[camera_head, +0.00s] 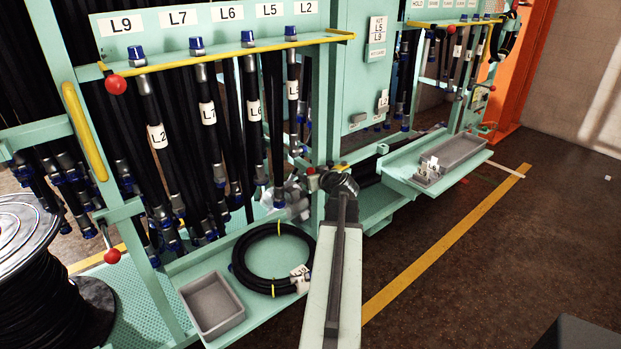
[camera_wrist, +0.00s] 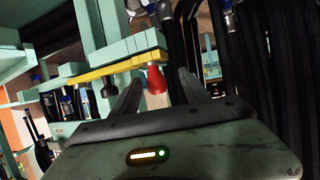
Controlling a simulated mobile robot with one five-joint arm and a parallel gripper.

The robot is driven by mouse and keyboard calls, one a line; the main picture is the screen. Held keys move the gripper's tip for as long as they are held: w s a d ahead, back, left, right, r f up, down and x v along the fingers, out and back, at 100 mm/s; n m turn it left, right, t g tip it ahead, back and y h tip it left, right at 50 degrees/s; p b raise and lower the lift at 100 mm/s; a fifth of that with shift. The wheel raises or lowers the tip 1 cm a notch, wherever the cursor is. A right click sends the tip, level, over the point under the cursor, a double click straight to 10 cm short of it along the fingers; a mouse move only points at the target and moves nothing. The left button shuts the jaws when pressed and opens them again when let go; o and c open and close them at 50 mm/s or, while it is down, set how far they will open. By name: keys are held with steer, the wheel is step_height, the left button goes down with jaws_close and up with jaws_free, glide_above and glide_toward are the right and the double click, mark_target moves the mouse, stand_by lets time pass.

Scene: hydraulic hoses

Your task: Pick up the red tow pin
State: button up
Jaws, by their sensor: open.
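A red knob-shaped piece (camera_wrist: 155,80), likely the red tow pin, hangs at the end of a yellow bar in the wrist view. My gripper (camera_wrist: 161,79) is open, and the red piece appears between its two dark fingers, ahead of the palm. I cannot tell how far beyond the fingertips it is. In the head view a small red spot (camera_head: 310,170) shows just left of the dark end of my arm, beside a short yellow bar. My fingers are not clear there.
Black hoses hang on a green rack below a yellow rail (camera_head: 230,50). Red balls sit on the rack's left post (camera_head: 115,84) and lower down (camera_head: 112,256). A coiled hose (camera_head: 273,259) and grey bin (camera_head: 212,304) are on the lower shelf. The floor at right is open.

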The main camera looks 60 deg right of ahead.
steer(key=b+x, duration=0.1)
steer(key=x, duration=0.2)
steer(key=b+x, duration=0.1)
steer(key=x, duration=0.1)
steer(key=shift+d+f, duration=0.25)
steer(key=shift+d, duration=0.25)
steer(key=shift+r, duration=0.1)
jaws_close()
